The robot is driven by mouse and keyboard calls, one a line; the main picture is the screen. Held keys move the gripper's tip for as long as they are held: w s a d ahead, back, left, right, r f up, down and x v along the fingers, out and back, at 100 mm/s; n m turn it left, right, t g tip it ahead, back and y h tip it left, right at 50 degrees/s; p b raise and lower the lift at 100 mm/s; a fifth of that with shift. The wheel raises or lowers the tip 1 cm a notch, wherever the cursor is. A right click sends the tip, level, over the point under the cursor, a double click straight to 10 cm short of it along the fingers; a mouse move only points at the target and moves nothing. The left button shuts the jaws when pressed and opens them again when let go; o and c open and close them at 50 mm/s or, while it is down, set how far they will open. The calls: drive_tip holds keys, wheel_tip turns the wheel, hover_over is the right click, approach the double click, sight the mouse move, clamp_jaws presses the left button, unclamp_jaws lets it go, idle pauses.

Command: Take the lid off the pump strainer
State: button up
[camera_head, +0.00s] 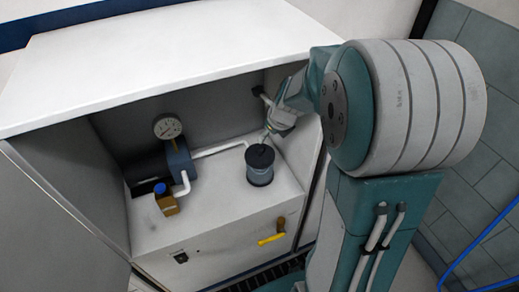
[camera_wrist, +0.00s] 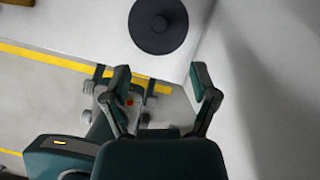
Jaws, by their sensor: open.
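The pump strainer (camera_head: 260,172) is a grey cylinder standing on the white shelf inside the cabinet. Its dark round lid (camera_head: 260,156) sits on top of it. In the wrist view the lid (camera_wrist: 158,20) is a dark disc with a small knob in the middle, near the top edge. My gripper (camera_wrist: 162,80) is open and empty, its two fingertips apart from the lid and below it in the wrist view. In the head view the arm reaches into the cabinet from the right, and the fingers are hard to make out behind the strainer.
A pump with a blue motor (camera_head: 180,160), a pressure gauge (camera_head: 167,127) and a brass fitting with a blue cap (camera_head: 164,197) stand left of the strainer. A white pipe (camera_head: 218,148) runs toward it. A yellow handle (camera_head: 271,239) is on the front panel. The cabinet top (camera_head: 190,50) overhangs the shelf.

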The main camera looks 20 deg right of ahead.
sight(260, 149)
drive_tip(key=shift+m, duration=0.9)
drive_tip(key=x, duration=0.6)
drive_tip(key=shift+w+d+f, duration=0.1)
drive_tip(key=shift+w+f, duration=0.1)
drive_tip(key=shift+w+d+f, duration=0.1)
drive_tip(key=shift+w+f, duration=0.1)
drive_tip(key=shift+f, duration=0.4)
drive_tip(key=x, duration=0.2)
drive_tip(key=a+x, duration=0.1)
drive_tip(key=x, duration=0.1)
drive_tip(key=shift+f, duration=0.25)
drive_tip(key=shift+d, duration=0.1)
drive_tip(key=shift+d, duration=0.1)
drive_tip(key=c, duration=0.4)
clamp_jaws()
